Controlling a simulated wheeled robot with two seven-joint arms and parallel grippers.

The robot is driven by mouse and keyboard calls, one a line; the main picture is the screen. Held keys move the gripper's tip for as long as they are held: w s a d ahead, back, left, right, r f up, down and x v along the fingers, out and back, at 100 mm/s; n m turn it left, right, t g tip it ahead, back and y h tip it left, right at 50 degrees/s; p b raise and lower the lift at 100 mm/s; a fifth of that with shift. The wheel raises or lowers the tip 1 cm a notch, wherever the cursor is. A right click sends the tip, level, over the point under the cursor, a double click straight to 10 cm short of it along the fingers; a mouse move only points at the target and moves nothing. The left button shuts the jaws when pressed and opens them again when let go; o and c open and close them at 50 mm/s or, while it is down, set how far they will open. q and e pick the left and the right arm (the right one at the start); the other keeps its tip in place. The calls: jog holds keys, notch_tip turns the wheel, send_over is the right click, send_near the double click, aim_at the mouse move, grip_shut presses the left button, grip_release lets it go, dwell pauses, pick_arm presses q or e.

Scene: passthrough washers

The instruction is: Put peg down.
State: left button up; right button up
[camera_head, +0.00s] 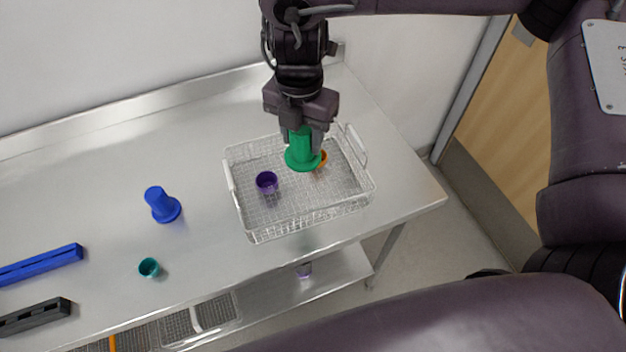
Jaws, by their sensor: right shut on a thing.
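My right gripper (303,130) is shut on a green peg (302,155) with a wide round flange at its lower end. It holds the peg over the wire basket (246,218) on the steel table; the height above the basket floor is hard to tell. A purple cup (266,182) sits in the basket, left of the green peg. An orange piece (322,160) in the basket is partly hidden behind the green peg. My left gripper is not in view.
A teal cup (149,267) stands near the table's front edge. A blue rail (40,264) and a dark rail (34,316) lie at the far left. The steel table (110,175) is bare at the back left. A lower shelf (330,278) runs underneath.

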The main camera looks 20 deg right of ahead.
notch_tip(320, 180, down, 14)
jog(key=shift+w+r, duration=0.1)
jog(key=shift+r, duration=0.15)
notch_tip(320, 180, down, 4)
jog(key=shift+r+b, duration=0.25)
jog(key=shift+b, duration=0.2)
jog(key=shift+f, duration=0.15)
jog(key=o, duration=1)
